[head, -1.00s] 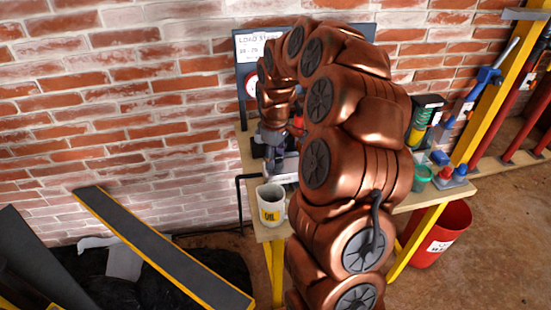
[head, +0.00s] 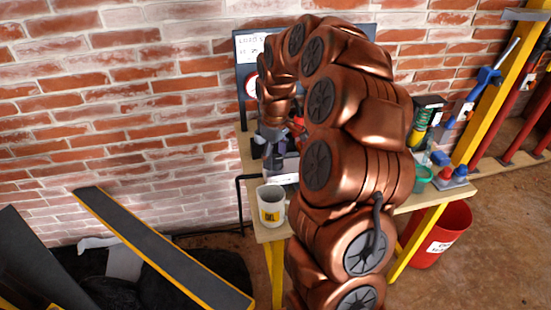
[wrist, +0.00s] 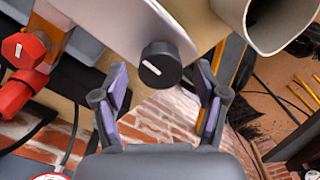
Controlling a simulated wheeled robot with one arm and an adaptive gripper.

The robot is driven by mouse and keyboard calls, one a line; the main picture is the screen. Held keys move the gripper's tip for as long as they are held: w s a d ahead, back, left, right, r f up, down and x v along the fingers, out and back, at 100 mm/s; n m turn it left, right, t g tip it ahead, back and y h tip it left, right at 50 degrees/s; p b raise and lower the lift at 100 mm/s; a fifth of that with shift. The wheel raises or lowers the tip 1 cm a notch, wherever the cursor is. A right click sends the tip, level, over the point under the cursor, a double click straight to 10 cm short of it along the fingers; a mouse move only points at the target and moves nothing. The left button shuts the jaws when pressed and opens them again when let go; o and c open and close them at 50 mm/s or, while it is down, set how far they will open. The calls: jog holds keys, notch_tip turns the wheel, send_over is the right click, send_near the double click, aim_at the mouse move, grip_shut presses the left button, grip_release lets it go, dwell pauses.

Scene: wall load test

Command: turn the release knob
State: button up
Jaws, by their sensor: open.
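The release knob (wrist: 161,64) is a round black knob with a white pointer line, on a light grey metal panel (wrist: 125,22) in the wrist view. My gripper (wrist: 161,80) is open, its two purple-padded fingers apart on the left and right of the knob. The knob sits between the fingertips, with a visible gap on each side; neither finger appears to touch it. In the head view my gripper (head: 272,140) is over the bench behind the mug, and my arm hides much of the device. I cannot make out the knob there.
A white mug (head: 271,208) stands at the bench's front left corner; its rim also shows close to the right finger in the wrist view (wrist: 285,25). Red hexagonal parts (wrist: 22,70) are at the wrist view's left. A display board (head: 243,85) stands at the back.

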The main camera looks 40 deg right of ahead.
aim_at(275, 160)
notch_tip(275, 160, up, 11)
dwell(0.4)
jog(key=shift+f, duration=0.1)
dwell(0.3)
jog(key=s+a+r+p, duration=0.3)
jog(key=s+a, duration=0.9)
jog(key=a, duration=0.3)
jog(key=s+a+f+m+g+p, duration=0.1)
jog(key=s+a+f+m, duration=0.1)
jog(key=s, duration=0.7)
jog(key=s+a+f+m+p, duration=0.1)
jog(key=s+a+f+m, duration=0.1)
jog(key=s, duration=0.7)
jog(key=shift+s+a+m+g, duration=0.3)
jog(key=shift+a+g, duration=0.1)
jog(key=shift+a, duration=0.5)
